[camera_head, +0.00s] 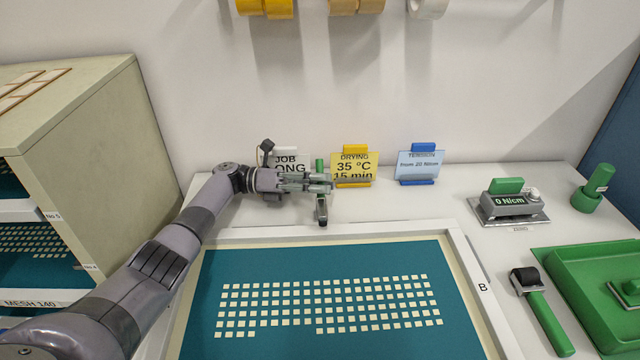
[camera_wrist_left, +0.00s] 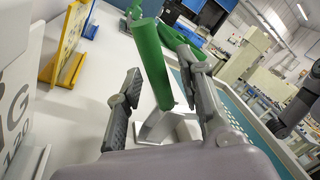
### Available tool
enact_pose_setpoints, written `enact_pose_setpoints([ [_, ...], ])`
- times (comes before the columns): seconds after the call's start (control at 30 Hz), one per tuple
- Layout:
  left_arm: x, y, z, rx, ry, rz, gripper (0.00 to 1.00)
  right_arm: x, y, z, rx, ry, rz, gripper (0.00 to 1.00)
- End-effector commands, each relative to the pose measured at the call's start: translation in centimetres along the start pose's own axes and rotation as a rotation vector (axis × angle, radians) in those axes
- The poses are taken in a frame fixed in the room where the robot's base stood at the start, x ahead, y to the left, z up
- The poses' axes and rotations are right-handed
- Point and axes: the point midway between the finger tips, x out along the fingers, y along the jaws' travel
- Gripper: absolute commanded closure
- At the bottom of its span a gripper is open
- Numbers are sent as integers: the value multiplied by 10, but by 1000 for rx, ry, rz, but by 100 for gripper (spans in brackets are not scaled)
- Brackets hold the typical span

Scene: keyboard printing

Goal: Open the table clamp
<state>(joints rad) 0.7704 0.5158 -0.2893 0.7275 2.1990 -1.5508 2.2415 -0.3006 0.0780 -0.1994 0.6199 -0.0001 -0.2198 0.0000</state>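The table clamp shows as a green handle (camera_wrist_left: 152,62) in the left wrist view, with a white base (camera_wrist_left: 165,125) under its lower end. In the head view only a short green piece (camera_head: 320,165) shows above my left gripper (camera_head: 328,187), which hides most of the clamp. My left gripper's two fingers (camera_wrist_left: 165,95) stand apart on either side of the green handle. A gap shows on at least the left side, so it is not gripped. Whether the right finger touches it I cannot tell. A dark grey jointed part at the right edge of the left wrist view may be my right arm.
The screen frame (camera_head: 465,280) with a teal mesh lies in front of the gripper. Job, yellow drying (camera_head: 354,165) and blue tension (camera_head: 419,166) cards stand along the back. A tension meter (camera_head: 510,205) and green tray (camera_head: 590,290) are at right. A shelf unit stands left.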

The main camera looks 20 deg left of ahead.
Motion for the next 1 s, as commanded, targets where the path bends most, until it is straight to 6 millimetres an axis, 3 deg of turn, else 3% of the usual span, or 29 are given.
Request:
enact_pose_setpoints([
  [0.27, -4, 0, 0, 0, 0, 1, 65, 0, 2, 0, -2, 0, 2, 34],
  [0.6, -57, 0, 1, 0, -2, 1, 65, 0, 2, 0, -1, 0, 2, 34],
  [0.8, -72, 0, 1, 1, 0, 1, 65, 0, 1, 0, -1, 0, 2, 34],
  [1.0, -75, 0, 0, 0, 0, -1, 65, 0, 1, 0, -1, 0, 2, 34],
])
